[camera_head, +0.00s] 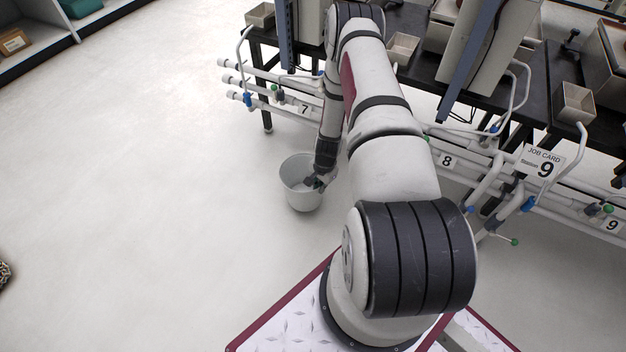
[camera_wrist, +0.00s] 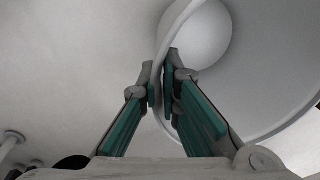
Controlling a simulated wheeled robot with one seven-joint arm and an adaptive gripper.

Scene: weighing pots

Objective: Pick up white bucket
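The white bucket (camera_head: 297,192) stands upright on the pale floor, left of my arm and below the pipes. My gripper (camera_head: 318,182) reaches down to the right side of its rim. In the wrist view, the bucket's open mouth and inside (camera_wrist: 255,70) fill the upper right. The gripper's two green-padded fingers (camera_wrist: 160,88) straddle the bucket's wall, one outside and one inside. They are drawn close together on the wall at the rim. The bucket shows no clear gap from the floor.
White pipes with tags 7, 8 and 9 run below a dark bench (camera_head: 540,95) behind the bucket. A job card (camera_head: 543,161) marked 9 hangs at the right. A shelf (camera_head: 45,42) stands at the top left.

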